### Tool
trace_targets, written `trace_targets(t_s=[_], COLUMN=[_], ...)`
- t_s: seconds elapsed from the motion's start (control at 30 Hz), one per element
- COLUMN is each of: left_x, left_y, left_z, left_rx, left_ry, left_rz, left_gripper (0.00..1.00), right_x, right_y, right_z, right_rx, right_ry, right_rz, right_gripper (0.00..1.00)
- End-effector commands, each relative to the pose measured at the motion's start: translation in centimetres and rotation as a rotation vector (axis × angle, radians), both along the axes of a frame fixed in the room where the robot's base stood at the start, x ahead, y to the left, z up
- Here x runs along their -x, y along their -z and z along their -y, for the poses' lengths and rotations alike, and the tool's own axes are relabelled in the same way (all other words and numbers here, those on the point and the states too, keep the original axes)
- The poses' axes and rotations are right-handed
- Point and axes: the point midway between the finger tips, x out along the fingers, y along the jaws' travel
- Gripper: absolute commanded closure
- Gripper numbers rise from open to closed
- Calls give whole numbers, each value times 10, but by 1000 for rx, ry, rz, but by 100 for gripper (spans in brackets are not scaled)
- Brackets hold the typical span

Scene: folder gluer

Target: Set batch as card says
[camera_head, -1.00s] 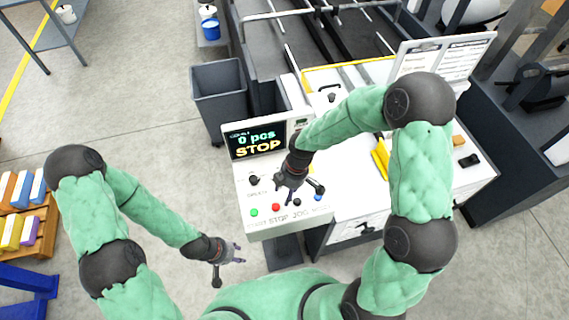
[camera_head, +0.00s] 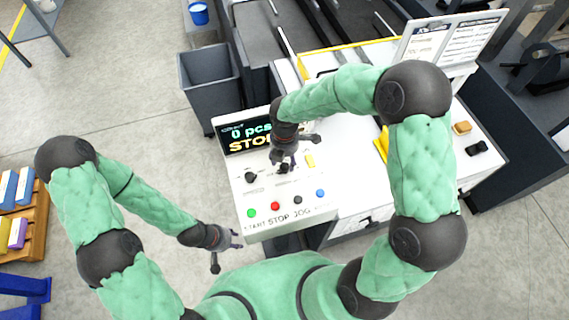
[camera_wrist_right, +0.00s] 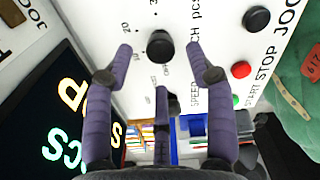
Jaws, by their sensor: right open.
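The control panel (camera_head: 268,191) has a display (camera_head: 240,135) reading "0 pcs" and "STOP", partly hidden by my right arm. My right gripper (camera_head: 287,165) is over the panel's upper middle. In the right wrist view its purple fingers (camera_wrist_right: 153,52) are open, one on each side of a black batch knob (camera_wrist_right: 160,45) with "20" beside it. I cannot tell whether they touch it. Another black knob (camera_head: 250,177) sits to the left. The card board (camera_head: 450,42) stands at the upper right; its print is unreadable. My left gripper (camera_head: 235,240) hangs low, left of the panel; its fingers are unclear.
A grey bin (camera_head: 211,85) stands behind left. Open floor lies to the left.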

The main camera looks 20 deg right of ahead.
Motion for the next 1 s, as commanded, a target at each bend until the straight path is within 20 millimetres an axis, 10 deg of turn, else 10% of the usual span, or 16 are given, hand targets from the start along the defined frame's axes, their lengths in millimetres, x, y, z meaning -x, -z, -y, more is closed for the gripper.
trace_targets(t_s=[0.6, 0.8, 1.0], left_x=[0, 0, 0], left_y=[4, 4, 4], left_z=[0, 0, 0], left_rx=[0, 0, 0], left_ry=[0, 0, 0], left_rz=[0, 0, 0], left_gripper=[60, 60, 60], right_x=[0, 0, 0], right_y=[34, 34, 34], right_z=[0, 0, 0], right_rx=[0, -1, -1], right_ry=[0, 0, 2], right_rz=[0, 0, 0], right_gripper=[45, 95, 100])
